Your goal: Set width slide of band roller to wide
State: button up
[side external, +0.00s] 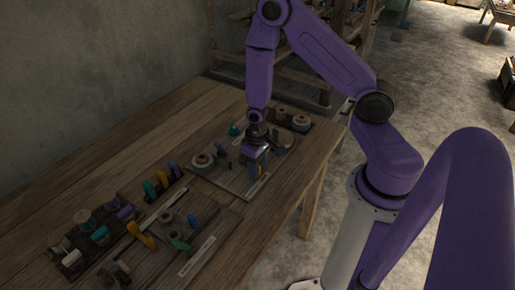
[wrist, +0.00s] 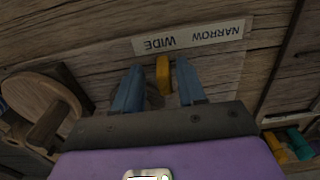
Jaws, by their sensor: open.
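The orange width slide (wrist: 163,75) stands between the two blue fingers of my gripper (wrist: 159,82) in the wrist view. The fingers are open, with a gap visible on each side of the slide. A pale label strip (wrist: 190,37) reads WIDE and NARROW, upside down in this view. The slide is level with the word WIDE, left of NARROW. In the side external view my gripper (side external: 258,167) is low over the far wooden board (side external: 232,180), and a small orange part of the slide (side external: 261,170) shows beside it. The slide's base is hidden.
A round wooden roller (wrist: 38,105) is at the left in the wrist view. A nearer board with a yellow handle (side external: 139,235) and a green handle (side external: 180,242) lies on the table (side external: 120,150). Several coloured spools stand along the left. The table's right edge is close.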

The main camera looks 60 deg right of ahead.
notch_tip(320, 180, up, 17)
dwell(0.8)
jog(key=s+a+r+n, duration=0.3)
jog(key=s+n, duration=0.3)
jog(key=s, duration=0.3)
jog(key=s+a+r+n, duration=0.4)
jog(key=s+a+n, duration=0.1)
jog(key=s, duration=0.5)
jog(key=shift+a+r+n, duration=0.15)
jog(key=shift+n, duration=0.65)
jog(key=shift+o, duration=0.3)
dwell(0.6)
